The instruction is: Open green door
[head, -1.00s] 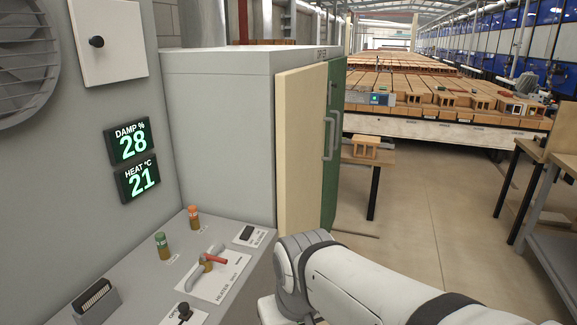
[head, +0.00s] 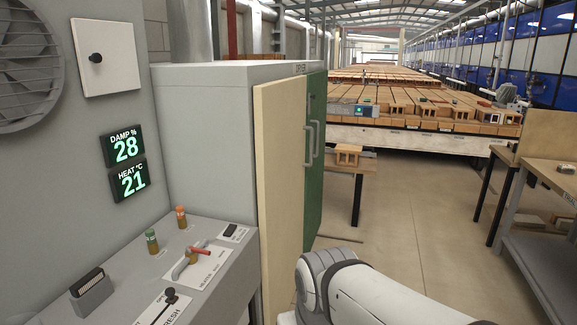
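The green door (head: 316,150) is on the front of the grey dryer cabinet (head: 205,140), seen at a steep angle. A grey vertical handle (head: 312,144) stands out from its near side. The door looks closed, next to a cream door panel (head: 280,165) on the left. My arm comes in at the lower right, in front of the cabinet and well below the handle. My gripper is not visible in the head view; the arm's end is beyond the bottom edge.
A control panel (head: 215,275) with a red lever and knobs juts out at the lower left. A small table (head: 355,168) with a hollow brick (head: 348,155) stands beyond the door. A workbench (head: 545,215) is at the right. Open floor (head: 420,215) lies between them.

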